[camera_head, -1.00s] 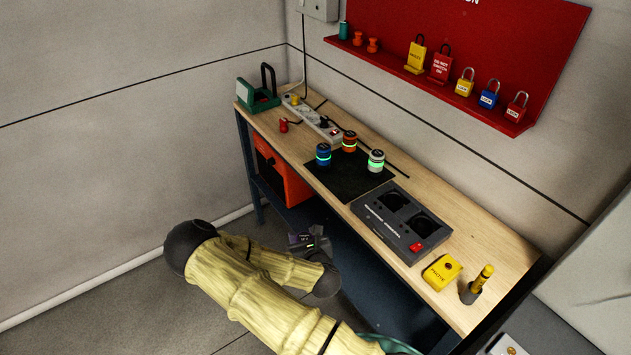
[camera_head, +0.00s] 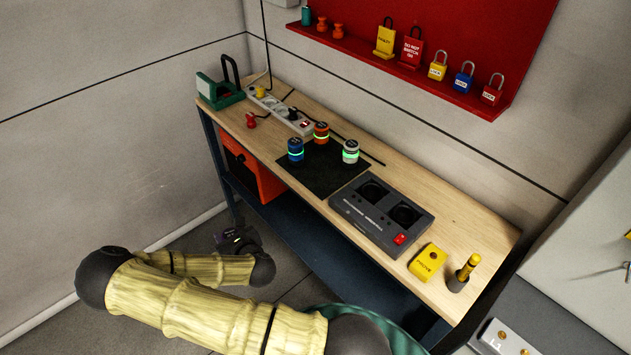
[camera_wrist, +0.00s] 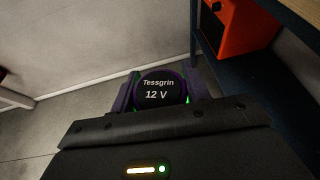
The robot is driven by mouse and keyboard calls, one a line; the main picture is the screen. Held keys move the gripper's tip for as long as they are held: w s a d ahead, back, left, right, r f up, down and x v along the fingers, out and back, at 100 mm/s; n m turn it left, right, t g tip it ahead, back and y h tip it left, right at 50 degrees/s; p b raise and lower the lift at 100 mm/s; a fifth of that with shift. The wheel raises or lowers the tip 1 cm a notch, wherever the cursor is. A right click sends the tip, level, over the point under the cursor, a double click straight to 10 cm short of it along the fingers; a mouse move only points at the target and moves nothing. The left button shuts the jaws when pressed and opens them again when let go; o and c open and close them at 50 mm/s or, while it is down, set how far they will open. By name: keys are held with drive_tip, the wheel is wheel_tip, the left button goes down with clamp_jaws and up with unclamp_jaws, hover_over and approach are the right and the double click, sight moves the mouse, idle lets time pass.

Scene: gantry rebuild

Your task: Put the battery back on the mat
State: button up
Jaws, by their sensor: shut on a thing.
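My gripper (camera_head: 237,240) is off the left front of the workbench, low over the floor and apart from the bench. In the wrist view its purple-edged fingers are shut on a round black battery (camera_wrist: 158,93) labelled "Tessgrin 12 V". The battery's top faces the camera and its sides are mostly hidden. The black mat (camera_head: 318,180) lies flat on the bench top. A blue battery (camera_head: 296,150), an orange one (camera_head: 321,132) and a white one (camera_head: 350,151) stand upright on it, with lit bands. The mat's front part is bare.
A dark two-well charger (camera_head: 382,213) sits right of the mat. A yellow block (camera_head: 427,261) and a yellow-handled tool (camera_head: 467,270) stand farther right. A power strip (camera_head: 280,110) lies behind. An orange box (camera_head: 251,172) is under the bench top, near the gripper's side.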

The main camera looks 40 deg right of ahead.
drive_tip(key=shift+r, duration=0.1)
drive_tip(key=w+d+r+m+g+h+b, duration=0.1)
drive_tip(key=w+d+r+m+h, duration=0.25)
drive_tip(key=d, duration=0.55)
drive_tip(key=w+d+r+m+g+h, duration=0.15)
drive_tip(key=d+r+m+h, duration=0.25)
drive_tip(key=d, duration=0.5)
drive_tip(key=s+d+r+m+g+h, duration=0.2)
drive_tip(key=d+r+m+g, duration=0.1)
drive_tip(key=d, duration=0.5)
drive_tip(key=s+d+r+m+g+h, duration=0.2)
drive_tip(key=d+r+m+g+h, duration=0.1)
drive_tip(key=d+r, duration=0.3)
drive_tip(key=shift+d+r+m+g+b, duration=0.2)
drive_tip(key=shift+d+m+g+b, duration=0.3)
drive_tip(key=shift+d, duration=0.75)
drive_tip(key=shift+h, duration=0.25)
wheel_tip(320, 180, down, 6)
drive_tip(key=p, duration=0.1)
drive_tip(key=shift+f+p, duration=0.15)
drive_tip(key=shift+p, duration=0.15)
